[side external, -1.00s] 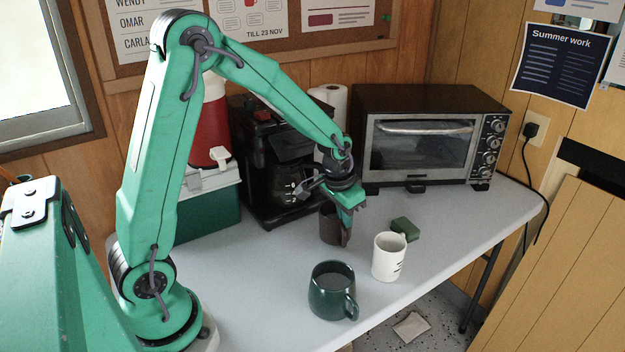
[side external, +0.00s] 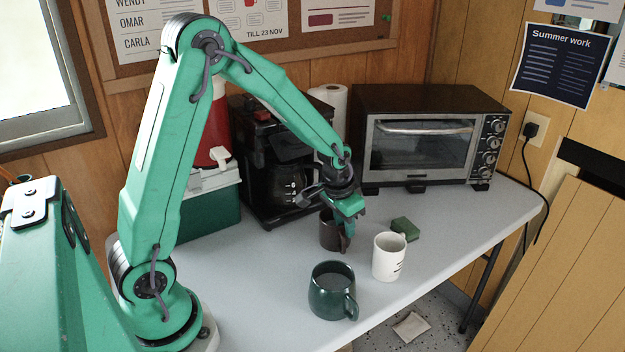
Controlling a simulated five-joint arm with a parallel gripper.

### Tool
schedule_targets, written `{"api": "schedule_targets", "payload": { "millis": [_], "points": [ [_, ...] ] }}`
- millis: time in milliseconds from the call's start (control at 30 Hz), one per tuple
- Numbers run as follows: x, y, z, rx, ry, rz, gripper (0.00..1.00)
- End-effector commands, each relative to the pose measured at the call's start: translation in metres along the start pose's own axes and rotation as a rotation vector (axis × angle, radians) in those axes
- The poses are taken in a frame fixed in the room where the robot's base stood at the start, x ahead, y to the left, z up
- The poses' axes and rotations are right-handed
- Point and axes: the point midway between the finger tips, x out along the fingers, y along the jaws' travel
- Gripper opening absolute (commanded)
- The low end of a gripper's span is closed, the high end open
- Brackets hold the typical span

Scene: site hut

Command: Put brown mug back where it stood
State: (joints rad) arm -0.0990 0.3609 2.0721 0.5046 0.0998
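The brown mug (side external: 329,233) is upright in front of the coffee maker, its handle to the right. My gripper (side external: 347,218) is over the mug's right side, with its fingers at the rim and handle side, and appears shut on it. The fingers partly hide the mug's top. I cannot tell whether the mug's base touches the table (side external: 265,275).
A white mug (side external: 387,260) stands close to the right, with a green sponge (side external: 405,229) behind it. A dark green mug (side external: 328,296) stands nearer the camera. The coffee maker (side external: 262,175) and toaster oven (side external: 425,150) stand behind. Table space at front left is clear.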

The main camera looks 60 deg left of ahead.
Motion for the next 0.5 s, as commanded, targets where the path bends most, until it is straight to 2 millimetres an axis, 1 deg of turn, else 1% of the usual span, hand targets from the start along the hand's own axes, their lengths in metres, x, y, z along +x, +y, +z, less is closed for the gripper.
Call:
{"api": "schedule_targets", "payload": {
  "millis": [267, 367, 500],
  "points": [
    [-0.006, 0.000, -0.001, 0.000, 0.001, 0.000, 0.26],
    [-0.013, 0.000, -0.001, 0.000, 0.003, 0.000, 0.26],
    [-0.027, 0.000, -0.002, 0.000, 0.004, 0.000, 0.26]
  ]
}}
